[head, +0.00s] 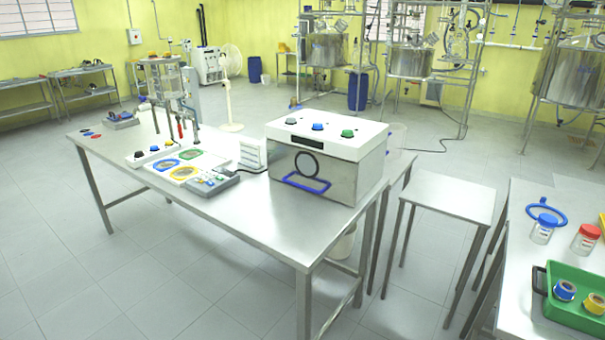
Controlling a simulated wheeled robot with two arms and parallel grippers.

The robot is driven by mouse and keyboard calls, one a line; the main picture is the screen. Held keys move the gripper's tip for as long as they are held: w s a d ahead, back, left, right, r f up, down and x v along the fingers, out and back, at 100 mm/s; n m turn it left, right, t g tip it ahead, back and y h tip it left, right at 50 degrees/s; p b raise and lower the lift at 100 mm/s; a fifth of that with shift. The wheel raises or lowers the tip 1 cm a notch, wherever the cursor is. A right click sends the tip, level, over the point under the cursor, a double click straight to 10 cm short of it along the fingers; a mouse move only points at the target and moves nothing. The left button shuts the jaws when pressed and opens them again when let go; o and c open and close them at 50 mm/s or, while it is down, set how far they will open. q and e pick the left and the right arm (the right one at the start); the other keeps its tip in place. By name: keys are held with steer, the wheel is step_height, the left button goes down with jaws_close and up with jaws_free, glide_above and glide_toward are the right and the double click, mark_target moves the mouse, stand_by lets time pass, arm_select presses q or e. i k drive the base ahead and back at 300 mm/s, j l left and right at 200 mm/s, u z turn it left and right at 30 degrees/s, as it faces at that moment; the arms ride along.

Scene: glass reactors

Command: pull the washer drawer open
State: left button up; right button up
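The washer (326,160) is a steel box with a white top, standing near the right end of the long steel table (262,229). Its top front carries a black, a blue and a green knob. A dark display strip and a dark round ring (307,164) are on its front. A blue bar handle (306,183) sits low on the front face, at the drawer. The drawer looks shut, flush with the front, though its edges are hard to make out. Neither of my grippers is in view.
A small steel table (440,193) stands right of the long table. A right-hand bench holds a green tray (574,305), jars and a blue ring. Coloured rings and a grey device (212,183) lie left of the washer. The floor (150,285) in front is clear.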

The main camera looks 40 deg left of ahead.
mark_target(328, 176)
steer(key=u, duration=0.9)
